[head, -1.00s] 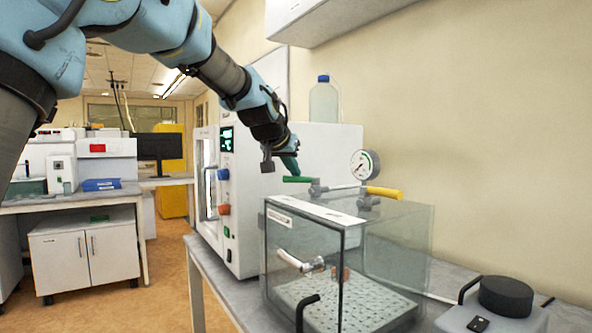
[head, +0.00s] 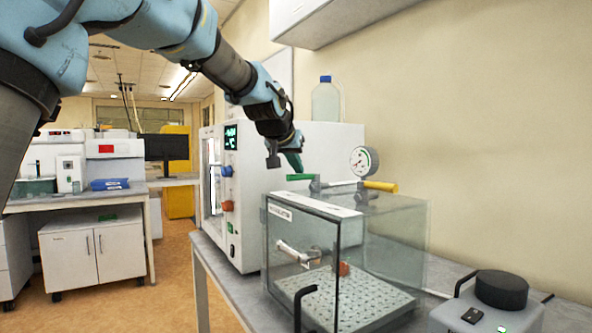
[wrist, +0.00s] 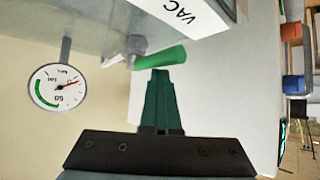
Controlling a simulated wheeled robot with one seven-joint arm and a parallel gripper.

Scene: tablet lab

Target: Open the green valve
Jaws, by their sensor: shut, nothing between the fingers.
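The green valve handle (head: 300,177) sits on top of a clear vacuum chamber (head: 385,235), lying roughly level at the left of the fittings. In the wrist view the green handle (wrist: 160,57) runs slightly slanted, right of a grey metal fitting (wrist: 136,45). My gripper (head: 298,168) points down beside the handle, its green fingers closed together and empty. In the wrist view the fingertips (wrist: 164,72) are right at the handle's edge; I cannot tell whether they touch it. The handle is not between the fingers.
A white oven (head: 255,200) with a bottle (head: 326,102) on top stands behind. A pump (head: 490,310) sits front right. Open floor lies left.

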